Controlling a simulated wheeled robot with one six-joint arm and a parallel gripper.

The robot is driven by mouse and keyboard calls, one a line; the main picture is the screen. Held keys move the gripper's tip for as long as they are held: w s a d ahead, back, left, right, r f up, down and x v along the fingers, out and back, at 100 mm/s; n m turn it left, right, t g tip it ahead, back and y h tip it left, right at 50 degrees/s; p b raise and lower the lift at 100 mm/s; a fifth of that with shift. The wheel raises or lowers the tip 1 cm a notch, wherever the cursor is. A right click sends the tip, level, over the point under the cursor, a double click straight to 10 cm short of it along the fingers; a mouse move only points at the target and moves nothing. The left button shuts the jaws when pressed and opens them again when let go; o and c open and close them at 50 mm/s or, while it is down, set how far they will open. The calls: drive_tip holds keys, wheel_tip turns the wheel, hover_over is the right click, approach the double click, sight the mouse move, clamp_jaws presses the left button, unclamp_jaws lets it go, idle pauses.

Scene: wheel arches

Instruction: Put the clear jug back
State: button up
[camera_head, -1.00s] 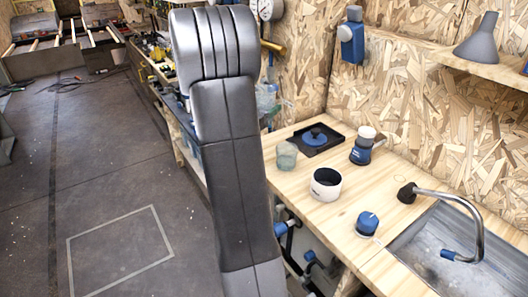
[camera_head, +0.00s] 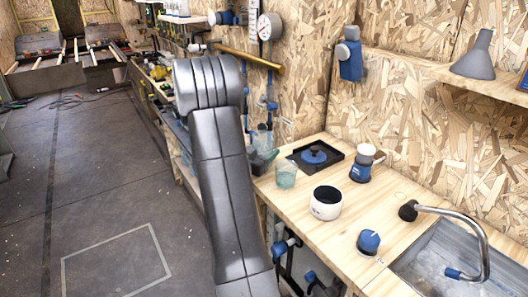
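A clear, greenish cup-like vessel (camera_head: 286,175) stands upright on the wooden counter (camera_head: 385,211), near its left end. It may be the clear jug, but I see no handle or spout at this size. Another pale see-through shape (camera_head: 263,138) shows partly behind my arm, beyond the counter's left end; I cannot make out what it is. My grey arm rises through the middle of the view and hides part of the bench behind it. My gripper is not in view.
A black tray with a blue lid-like disc (camera_head: 314,157), a blue-and-white device (camera_head: 362,165), a white bowl (camera_head: 326,203) and a blue knob (camera_head: 368,241) crowd the counter. A sink (camera_head: 435,265) with a curved tap is at right. The floor at left is mostly clear.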

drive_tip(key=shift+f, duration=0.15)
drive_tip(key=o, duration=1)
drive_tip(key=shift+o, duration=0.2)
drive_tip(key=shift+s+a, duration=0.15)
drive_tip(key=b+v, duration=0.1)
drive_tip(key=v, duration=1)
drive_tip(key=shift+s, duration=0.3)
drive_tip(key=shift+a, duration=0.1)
